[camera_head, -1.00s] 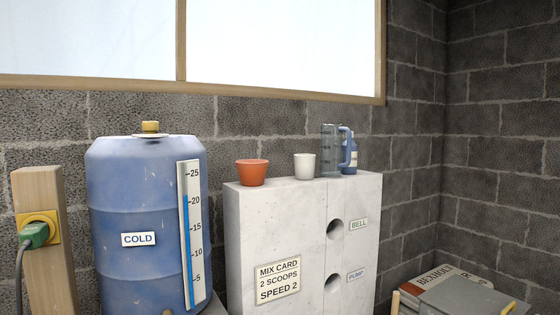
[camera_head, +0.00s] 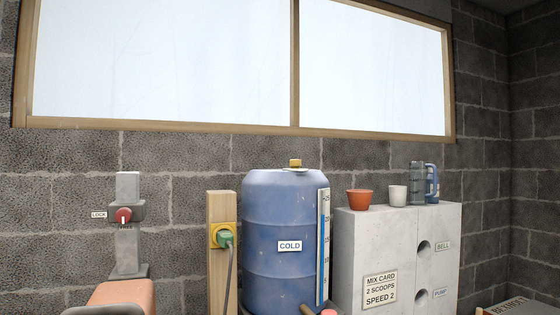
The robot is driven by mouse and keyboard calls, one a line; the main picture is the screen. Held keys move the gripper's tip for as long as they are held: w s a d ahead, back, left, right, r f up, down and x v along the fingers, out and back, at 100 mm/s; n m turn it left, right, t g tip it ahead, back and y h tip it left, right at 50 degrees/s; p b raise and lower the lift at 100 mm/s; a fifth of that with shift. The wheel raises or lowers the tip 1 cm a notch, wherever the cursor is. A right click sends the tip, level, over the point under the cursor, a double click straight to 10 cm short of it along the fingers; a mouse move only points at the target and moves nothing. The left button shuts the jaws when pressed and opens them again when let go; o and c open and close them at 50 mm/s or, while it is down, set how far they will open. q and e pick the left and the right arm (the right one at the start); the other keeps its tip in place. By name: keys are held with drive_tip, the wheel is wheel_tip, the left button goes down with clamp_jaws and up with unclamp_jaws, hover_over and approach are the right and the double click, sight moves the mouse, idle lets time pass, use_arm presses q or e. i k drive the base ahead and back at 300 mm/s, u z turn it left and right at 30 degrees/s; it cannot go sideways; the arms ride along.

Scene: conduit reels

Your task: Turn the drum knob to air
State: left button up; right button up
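A blue drum (camera_head: 285,240) stands against the block wall with a white COLD label on its front. A small yellow-brown cap or knob (camera_head: 295,163) sits on its top; which way it is set cannot be told. On the left, a red knob (camera_head: 124,215) with a pale mark is on a grey post (camera_head: 127,250). A LOCK label (camera_head: 99,214) is on its left, and small lettering just below the knob is hard to read. I see no label reading air. Neither of my grippers is in view.
A wooden post (camera_head: 221,280) carries a yellow socket with a green plug (camera_head: 225,238). A concrete block (camera_head: 346,255) right of the drum holds a terracotta pot (camera_head: 359,199), a white cup (camera_head: 397,195) and a jug (camera_head: 417,182). An orange-brown object (camera_head: 122,295) is at bottom left.

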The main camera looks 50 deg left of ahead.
sight(296, 163)
drive_tip(key=z, duration=1.05)
drive_tip(key=i, duration=2.2)
drive_tip(key=u, duration=3.65)
